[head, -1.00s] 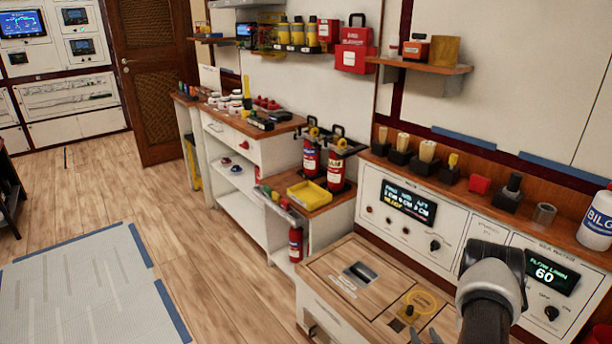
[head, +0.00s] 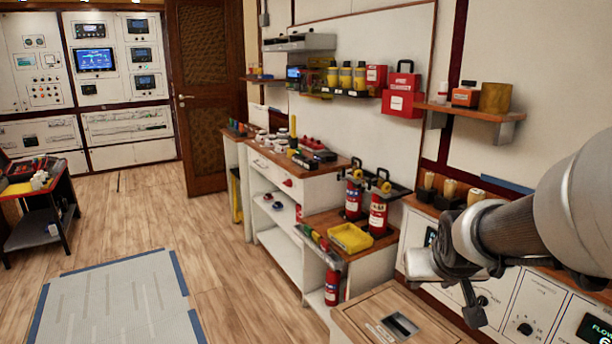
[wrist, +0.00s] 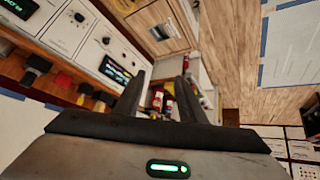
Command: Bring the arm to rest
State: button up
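My arm (head: 575,205) reaches in from the right edge of the head view, raised in front of the control panels. Its wrist end (head: 470,235) bends downward, and a dark part of my gripper hangs below it (head: 474,312). In the wrist view the two dark fingers of my gripper (wrist: 161,76) stand apart with nothing between them. Red fire extinguishers show behind the gap, some way off. My gripper touches nothing that I can see.
A wooden-topped bench (head: 365,312) with a dark inset stands below my arm. A white panel (head: 530,305) with knobs and displays is behind it. A shelf (head: 470,112), fire extinguishers (head: 378,213) and a yellow tray (head: 350,237) are further back. The floor (head: 215,255) at left is open.

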jog(key=s+a+r+n+g+y, duration=0.15)
jog(key=s+a, duration=0.35)
jog(key=s, duration=0.5)
jog(key=s+a+r+g+y, duration=0.1)
jog(key=s+a+r, duration=0.3)
jog(key=s, duration=0.5)
notch_tip(320, 180, up, 22)
jog(key=a+p, duration=0.1)
jog(key=p, duration=2.1)
jog(key=shift+w+p, duration=0.15)
jog(key=shift+p, duration=0.25)
jog(key=shift+t+h, duration=0.25)
